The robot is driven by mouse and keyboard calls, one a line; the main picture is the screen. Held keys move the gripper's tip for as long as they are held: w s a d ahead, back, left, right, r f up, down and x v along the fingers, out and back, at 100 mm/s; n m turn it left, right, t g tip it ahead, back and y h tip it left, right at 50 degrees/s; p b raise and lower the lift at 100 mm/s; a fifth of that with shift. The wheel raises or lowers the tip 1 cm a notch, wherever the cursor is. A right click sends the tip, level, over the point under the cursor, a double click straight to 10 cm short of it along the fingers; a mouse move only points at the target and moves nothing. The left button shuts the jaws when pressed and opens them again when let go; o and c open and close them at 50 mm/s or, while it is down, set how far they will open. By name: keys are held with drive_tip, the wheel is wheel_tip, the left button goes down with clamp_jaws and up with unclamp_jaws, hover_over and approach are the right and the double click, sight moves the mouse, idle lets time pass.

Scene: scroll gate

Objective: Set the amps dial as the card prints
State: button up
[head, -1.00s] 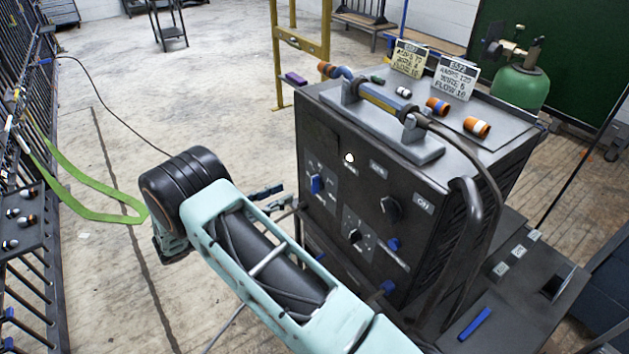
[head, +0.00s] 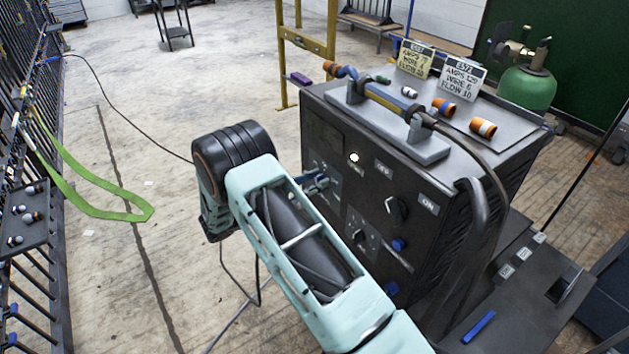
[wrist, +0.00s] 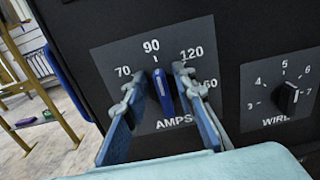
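The amps dial is a blue knob (wrist: 163,95) on a dark grey scale plate, and its white mark points up at about 90. The scale shows 70, 90, 120 and a partly covered number at right. My gripper (wrist: 158,80) is open, with one finger on each side of the knob and gaps visible. In the head view my gripper (head: 318,182) is at the machine's front panel, and the knob is hidden there. A white card (head: 463,80) on the machine appears to read AMPS 120. A yellowish card (head: 415,60) stands left of it; its amps number is hard to read.
The wire dial (wrist: 288,96) sits right of the amps dial and points near 5 or 6. The welding machine (head: 440,215) carries a torch handle (head: 385,97) and several orange-ringed pieces on top. A green gas bottle (head: 527,85) stands behind. Floor left of the machine is open.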

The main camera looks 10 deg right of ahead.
clamp_jaws()
drive_tip(key=shift+m+b, duration=0.3)
drive_tip(key=shift+s+d+f+m+b, duration=0.1)
drive_tip(key=shift+s+f+m+b, duration=0.3)
drive_tip(key=shift+m+b, duration=2.4)
drive_tip(key=shift+s+d+f+m+b, duration=0.2)
drive_tip(key=shift+f+m+b, duration=0.25)
drive_tip(key=shift+m+b, duration=2.4)
drive_tip(key=shift+s+d+f+m+b, duration=0.1)
drive_tip(key=shift+s+f+m+b, duration=0.3)
drive_tip(key=shift+m+b, duration=2.4)
drive_tip(key=shift+w+m+p, duration=0.1)
drive_tip(key=shift+m+p, duration=1)
drive_tip(key=shift+m, duration=0.15)
drive_tip(key=shift+o, duration=0.8)
unclamp_jaws()
